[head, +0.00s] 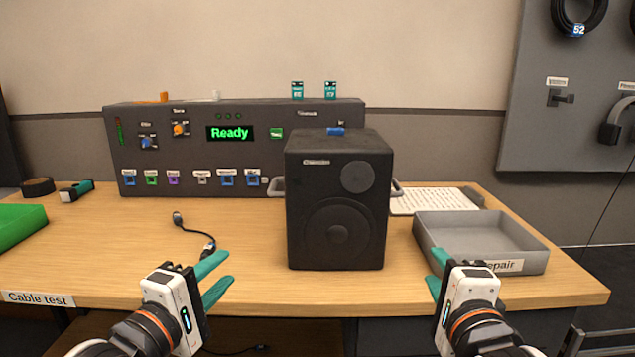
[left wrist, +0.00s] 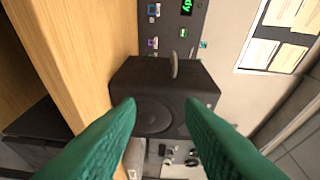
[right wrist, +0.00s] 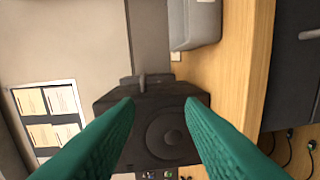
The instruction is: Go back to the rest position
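My left gripper (head: 218,278) is at the front left of the table, with its green fingers apart and nothing between them. The left wrist view shows the same open fingers (left wrist: 160,120) with the black speaker beyond them. My right gripper (head: 436,272) is in front of the grey tray, and the right wrist view shows its fingers (right wrist: 160,120) apart and empty. The black speaker (head: 338,205) stands upright on the wooden table (head: 130,255) between the two grippers. Neither gripper appears to touch it.
A dark tester panel (head: 240,150) reading "Ready" stands behind the speaker. The grey repair tray (head: 480,263) is at right, a green tray (head: 20,228) at far left. A black cable (head: 190,228) lies near my left gripper. A pegboard (head: 560,140) hangs at right.

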